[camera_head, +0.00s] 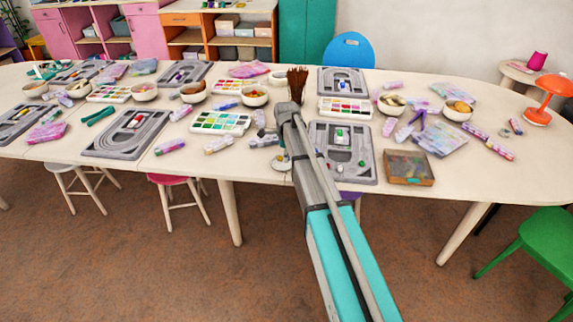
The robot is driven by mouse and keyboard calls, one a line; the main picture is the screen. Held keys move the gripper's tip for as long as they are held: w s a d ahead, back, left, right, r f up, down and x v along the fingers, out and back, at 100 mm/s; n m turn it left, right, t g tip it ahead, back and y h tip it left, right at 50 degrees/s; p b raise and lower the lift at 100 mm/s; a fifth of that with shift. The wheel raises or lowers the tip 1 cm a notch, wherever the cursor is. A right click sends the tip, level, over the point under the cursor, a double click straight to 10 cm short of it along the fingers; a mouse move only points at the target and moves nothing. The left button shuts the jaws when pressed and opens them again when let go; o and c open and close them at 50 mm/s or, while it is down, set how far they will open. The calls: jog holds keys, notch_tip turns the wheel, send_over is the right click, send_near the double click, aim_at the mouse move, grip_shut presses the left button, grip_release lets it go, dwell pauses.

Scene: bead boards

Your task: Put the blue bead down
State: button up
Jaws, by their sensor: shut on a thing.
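My arm reaches up over the near edge of the table, and my gripper (267,138) is small and dark at its end, low over the table just left of the nearest grey bead board (316,172). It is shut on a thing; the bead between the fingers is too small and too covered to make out.
A paint box (221,123) lies left of my gripper, and a wooden box with a clear lid (408,167) lies right of the board. A brush pot (297,84) and a bowl (253,95) stand behind. Other boards, bowls and patterned tubes crowd the table.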

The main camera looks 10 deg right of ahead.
aim_at(286, 168)
jog(key=shift+w+f+b, duration=0.3)
jog(key=shift+f+b, duration=0.1)
jog(key=shift+w+f+b, duration=0.15)
jog(key=shift+f+b, duration=0.55)
jog(key=shift+f, duration=0.05)
jog(key=shift+f+b, duration=0.8)
jog(key=shift+b, duration=0.15)
jog(key=shift+f, duration=0.15)
jog(key=o, duration=0.6)
jog(key=shift+c, duration=0.2)
jog(key=shift+o, duration=0.5)
jog(key=shift+f, duration=0.1)
jog(key=shift+r, duration=0.2)
